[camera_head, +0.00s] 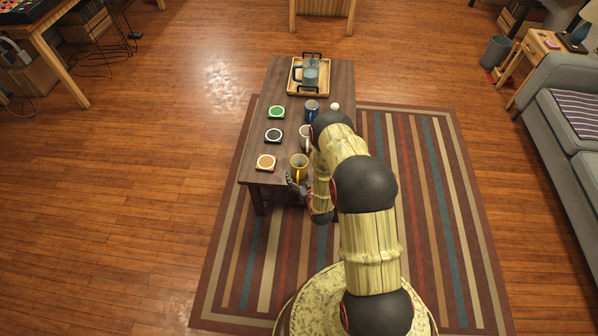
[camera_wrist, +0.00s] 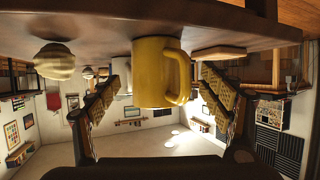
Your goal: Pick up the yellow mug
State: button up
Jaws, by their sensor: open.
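The yellow mug (camera_head: 299,166) stands upright near the front edge of the dark wooden table (camera_head: 284,84). In the wrist view, which is upside down, the yellow mug (camera_wrist: 158,72) fills the middle, with its handle on the right. My gripper (camera_head: 297,188) is at the table's front edge, just on the near side of the mug. In the wrist view the two fingers of my gripper (camera_wrist: 160,85) are spread wide, one on each side of the mug. The gripper is open and empty. I cannot tell whether a finger touches the handle.
A cream mug (camera_head: 304,132), partly hidden by my arm, and a blue mug (camera_head: 311,107) stand behind. Orange (camera_head: 265,162), black (camera_head: 273,135) and green (camera_head: 276,112) coasters lie left. A wooden tray (camera_head: 322,92) with a pitcher (camera_head: 311,73) is at the far end.

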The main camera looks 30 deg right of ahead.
aim_at(302, 173)
jog(key=b+x, duration=0.1)
jog(key=x, duration=0.1)
jog(key=b+x, duration=0.1)
jog(key=x, duration=0.1)
jog(key=shift+d+f, duration=0.2)
jog(key=shift+f, duration=0.2)
jog(key=shift+w+d+b, duration=0.1)
jog(key=shift+w+b, duration=0.2)
jog(key=shift+b, duration=0.05)
jog(key=c, duration=1.4)
jog(key=shift+c, duration=0.4)
jog(key=shift+r, duration=0.1)
